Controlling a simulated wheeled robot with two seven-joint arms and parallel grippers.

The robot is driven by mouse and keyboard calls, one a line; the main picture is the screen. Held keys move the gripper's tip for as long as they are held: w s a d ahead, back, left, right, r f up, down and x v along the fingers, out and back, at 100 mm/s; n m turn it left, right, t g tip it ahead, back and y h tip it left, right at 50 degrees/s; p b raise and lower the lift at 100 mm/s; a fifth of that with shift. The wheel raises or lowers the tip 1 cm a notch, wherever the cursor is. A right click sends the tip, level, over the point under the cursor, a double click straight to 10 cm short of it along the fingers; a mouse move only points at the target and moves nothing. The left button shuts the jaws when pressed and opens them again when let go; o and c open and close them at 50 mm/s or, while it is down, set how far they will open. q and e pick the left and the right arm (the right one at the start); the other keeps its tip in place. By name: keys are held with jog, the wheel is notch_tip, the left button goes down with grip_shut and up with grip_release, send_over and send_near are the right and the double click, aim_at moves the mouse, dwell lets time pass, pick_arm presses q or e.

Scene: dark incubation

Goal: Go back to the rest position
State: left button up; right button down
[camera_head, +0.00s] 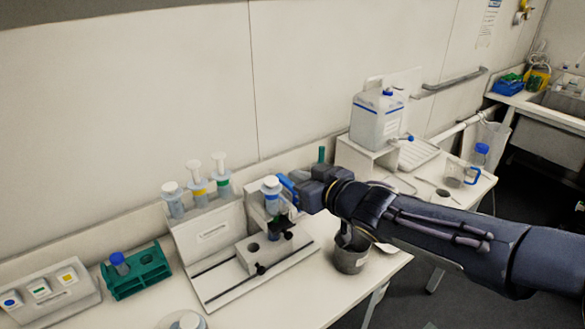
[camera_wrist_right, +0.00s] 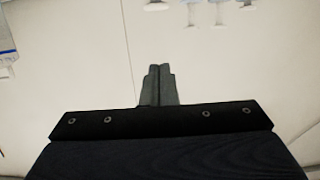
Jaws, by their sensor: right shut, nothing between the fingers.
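My right arm reaches in from the right in the head view. Its gripper (camera_head: 321,156) is above the table near the back wall, beside the white stand. In the right wrist view the two grey fingers (camera_wrist_right: 160,85) are together, with nothing between them and plain wall beyond. My left gripper is in neither view.
The white stand (camera_head: 213,240) holds several syringes and a white-capped bottle (camera_head: 271,186) close to my wrist. A grey cup (camera_head: 351,256) is just below my forearm. A green rack (camera_head: 137,272) is at the left, and a blue-capped canister (camera_head: 377,122) behind my arm.

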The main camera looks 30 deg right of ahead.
dwell(0.5)
jog(key=s+d+f+m+g+h+b, duration=0.1)
jog(key=s+f+m+g+h+b, duration=0.2)
jog(key=s+f, duration=0.6)
jog(key=s+a+f+g+y, duration=0.2)
jog(key=s+a+f+g, duration=0.1)
jog(key=s, duration=0.3)
jog(key=s+a+f+g+y, duration=0.2)
jog(key=s+a+f+g, duration=0.1)
jog(key=s+a, duration=0.2)
jog(key=s, duration=0.2)
jog(key=shift+s+a+y+b, duration=0.25)
jog(key=shift+s+y+b, duration=0.05)
